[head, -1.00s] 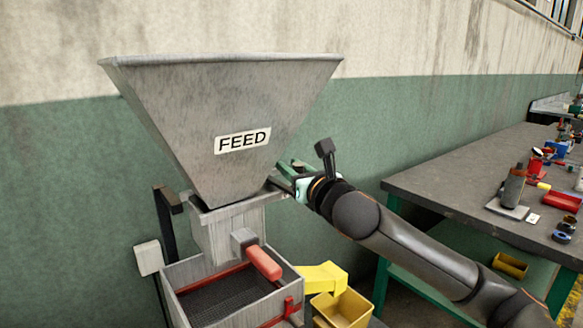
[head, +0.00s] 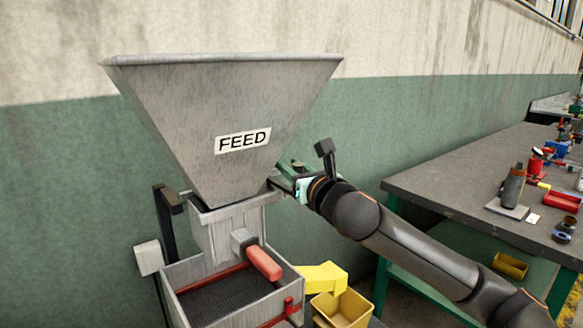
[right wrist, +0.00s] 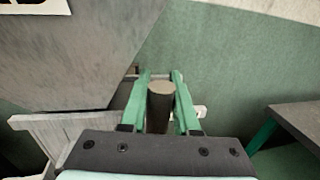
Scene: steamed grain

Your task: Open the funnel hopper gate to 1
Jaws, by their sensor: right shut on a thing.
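The grey funnel hopper (head: 225,105) with a FEED label stands over a box-shaped neck (head: 230,232). My right gripper (head: 283,178) is at the right side of the neck, just below the funnel's slope. In the right wrist view its green fingers (right wrist: 160,95) are shut on a dark cylindrical handle (right wrist: 160,110) between them. The handle appears to belong to the hopper gate; the gate plate itself is mostly hidden behind the fingers and funnel. In the head view the gripper hides the handle. My left gripper is not in view.
Below the neck is a mesh tray (head: 225,300) with a red-handled part (head: 263,263) above it. A yellow chute (head: 322,277) and yellow bin (head: 343,308) sit at its right. A dark workbench (head: 470,190) with several tools stands at the right, beneath and beyond my right arm.

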